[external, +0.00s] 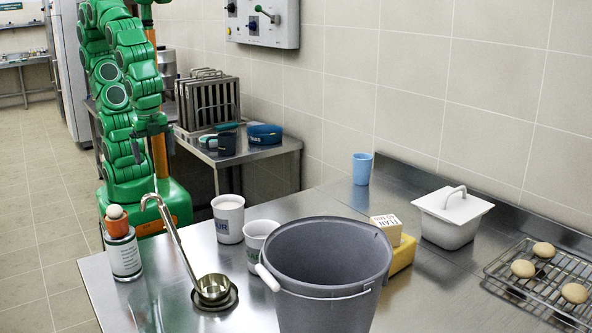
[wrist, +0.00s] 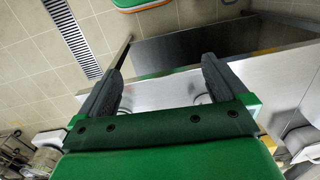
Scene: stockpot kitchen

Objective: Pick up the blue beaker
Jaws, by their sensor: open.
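The blue beaker (external: 362,168) stands upright on the steel counter near the tiled wall, behind the large grey bucket (external: 325,262). I cannot make it out in the wrist view. My gripper (wrist: 163,72) is open, with two dark fingers apart and nothing between them. In the external view my gripper (external: 152,148) hangs at the left, beyond the counter's far edge and well away from the beaker.
On the counter are a ladle (external: 212,290), an orange-topped bottle (external: 122,245), two white cups (external: 229,218) (external: 258,243), a yellow block (external: 400,256), a lidded white container (external: 451,218) and a wire rack (external: 540,290) with buns.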

